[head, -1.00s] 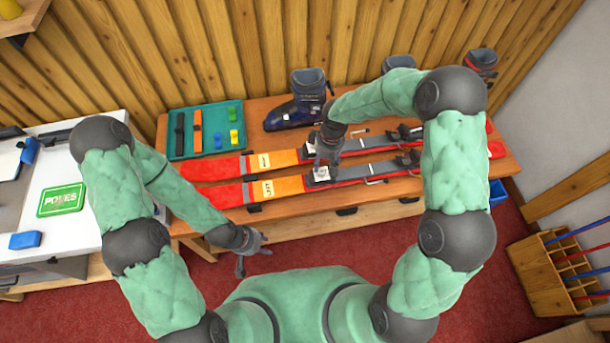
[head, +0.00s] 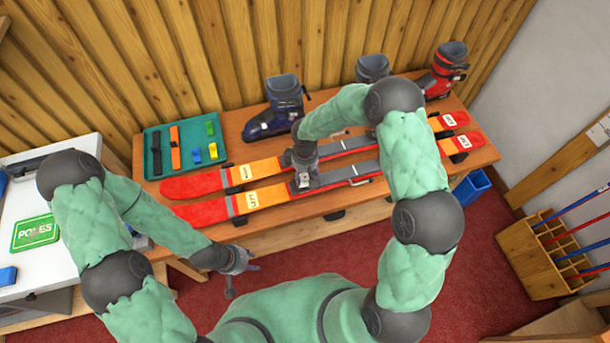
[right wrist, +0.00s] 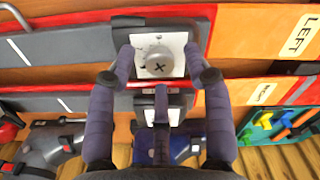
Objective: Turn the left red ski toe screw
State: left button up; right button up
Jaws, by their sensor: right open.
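The left ski, red and orange with a LEFT label (right wrist: 300,35), is the nearer ski (head: 203,212) on the bench. Its toe piece (head: 308,181) carries a white plate with a round grey cross-slot screw (right wrist: 158,66) in the right wrist view. My right gripper (right wrist: 159,62) is open, with one finger on each side of the screw; I cannot tell whether they touch it. In the head view my right gripper (head: 303,165) is over the toe piece and hides the screw. My left gripper (head: 242,270) is open and empty in front of the bench.
The other ski (head: 192,186) lies just behind. A blue boot (head: 272,115) and a red boot (head: 443,72) stand at the back. A green tray (head: 160,170) with straps and small blocks is at the bench's left. A wooden pole rack (head: 538,262) stands right.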

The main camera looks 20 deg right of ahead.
jog(key=shift+f, duration=0.3)
grip_shut()
jog(key=shift+n, duration=0.4)
jog(key=n+p, duration=0.1)
jog(key=n, duration=0.4)
jog(key=shift+s, duration=0.1)
jog(key=n+p, duration=0.1)
jog(key=n, duration=0.5)
jog(key=shift+p, duration=0.4)
